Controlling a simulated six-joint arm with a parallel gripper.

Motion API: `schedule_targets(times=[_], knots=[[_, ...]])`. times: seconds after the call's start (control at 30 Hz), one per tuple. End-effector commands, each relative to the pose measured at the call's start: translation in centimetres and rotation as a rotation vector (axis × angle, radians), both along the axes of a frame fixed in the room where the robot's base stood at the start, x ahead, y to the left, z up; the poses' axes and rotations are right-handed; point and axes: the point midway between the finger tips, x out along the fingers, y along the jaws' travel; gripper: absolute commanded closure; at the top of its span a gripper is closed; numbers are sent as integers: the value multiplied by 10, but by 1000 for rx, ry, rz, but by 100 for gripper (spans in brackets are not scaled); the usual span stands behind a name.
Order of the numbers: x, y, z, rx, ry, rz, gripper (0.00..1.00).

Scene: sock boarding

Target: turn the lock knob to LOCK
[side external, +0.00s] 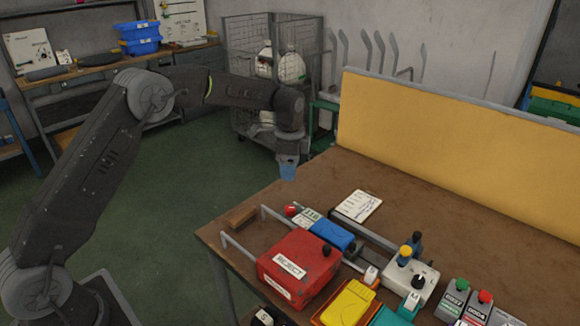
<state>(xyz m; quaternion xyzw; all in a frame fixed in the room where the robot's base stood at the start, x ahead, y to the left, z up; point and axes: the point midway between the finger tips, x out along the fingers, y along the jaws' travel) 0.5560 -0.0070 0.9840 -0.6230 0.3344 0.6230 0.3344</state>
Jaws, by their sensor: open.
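A white control box (408,275) sits on the brown table (470,232), right of centre. It carries a black rotary knob (419,281), a yellow-topped knob (405,252) and a dark blue knob behind that. The red box labelled REJECT (298,262) also has a black knob (326,250) on top. No LOCK marking is readable, so I cannot tell for certain which knob is the lock knob or where it points. My gripper (288,178) is open and empty, pointing down near the table's far left edge, well away from the boxes.
Metal rails (238,252) stand at the left. A paper card (357,205) lies farther back. A yellow panel (450,150) bounds the back; the table before it is clear.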

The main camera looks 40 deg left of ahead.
Motion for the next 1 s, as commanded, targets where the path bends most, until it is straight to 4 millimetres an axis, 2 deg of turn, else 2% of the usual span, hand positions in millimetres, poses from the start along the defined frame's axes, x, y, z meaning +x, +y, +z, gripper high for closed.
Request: schedule_targets(times=[1.0], knots=[[0,0,1,-1,-1,1269,41]])
